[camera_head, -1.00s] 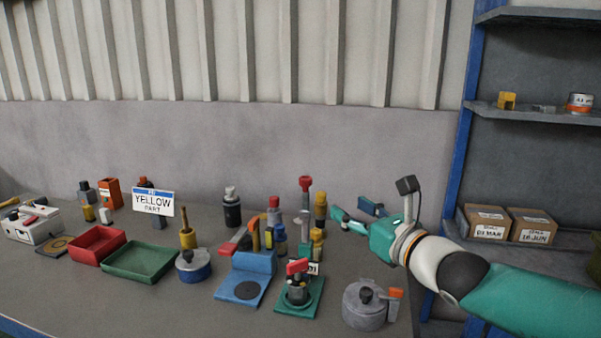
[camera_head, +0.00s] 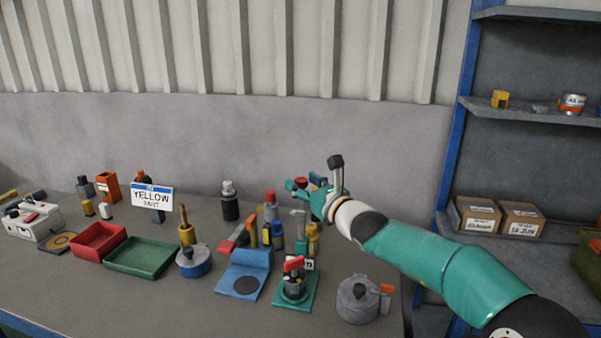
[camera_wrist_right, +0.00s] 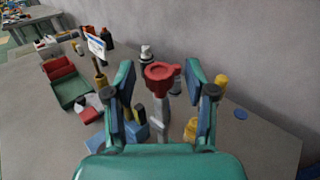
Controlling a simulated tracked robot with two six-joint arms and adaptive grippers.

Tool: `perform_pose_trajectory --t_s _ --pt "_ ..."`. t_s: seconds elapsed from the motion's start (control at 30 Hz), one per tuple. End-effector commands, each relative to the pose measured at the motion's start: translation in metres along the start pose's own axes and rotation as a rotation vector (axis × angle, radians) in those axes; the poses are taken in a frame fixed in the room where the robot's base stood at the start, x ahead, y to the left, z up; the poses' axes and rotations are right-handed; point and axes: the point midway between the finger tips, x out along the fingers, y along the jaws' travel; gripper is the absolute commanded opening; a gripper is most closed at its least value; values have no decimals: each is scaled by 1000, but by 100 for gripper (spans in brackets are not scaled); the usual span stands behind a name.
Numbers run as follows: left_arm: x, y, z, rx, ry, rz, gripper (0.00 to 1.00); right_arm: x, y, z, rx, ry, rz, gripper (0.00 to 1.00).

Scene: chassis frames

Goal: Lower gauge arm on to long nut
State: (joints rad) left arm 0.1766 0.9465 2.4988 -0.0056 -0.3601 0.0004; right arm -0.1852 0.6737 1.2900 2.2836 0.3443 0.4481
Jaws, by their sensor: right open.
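A tall grey post with a red top (camera_head: 301,183) stands among the parts on the bench, and I take it for the gauge arm. In the right wrist view its red top (camera_wrist_right: 163,72) sits between my fingers, with grey metal below it. My right gripper (camera_wrist_right: 160,68) is open around or just above this red top; contact cannot be told. In the head view the right gripper (camera_head: 312,190) partly covers the post. A green fixture (camera_head: 293,297) with a red-handled clamp stands in front. I cannot pick out the long nut for certain. My left gripper is out of view.
Yellow and blue bottles (camera_head: 278,232) crowd close around the post. A blue stand (camera_head: 245,275), a grey lidded pot (camera_head: 357,300), a green tray (camera_head: 145,258) and a red tray (camera_head: 98,240) stand on the bench. Shelving (camera_head: 520,108) stands at the right.

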Motion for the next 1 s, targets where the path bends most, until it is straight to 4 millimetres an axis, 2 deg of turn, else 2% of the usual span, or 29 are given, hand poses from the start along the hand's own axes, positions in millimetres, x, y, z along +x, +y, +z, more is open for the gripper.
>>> perform_pose_trajectory --t_s 0.03,0.2,0.5,0.83,1.0 --pt "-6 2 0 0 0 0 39 6 0 2 0 1 1 55" --pt "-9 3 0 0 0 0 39 14 1 1 -1 0 1 55" --pt "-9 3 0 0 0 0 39 16 1 0 -1 -1 1 55" --pt "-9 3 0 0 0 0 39 15 0 0 -1 -1 1 0" --pt "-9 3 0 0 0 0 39 15 0 0 -1 -1 0 0"
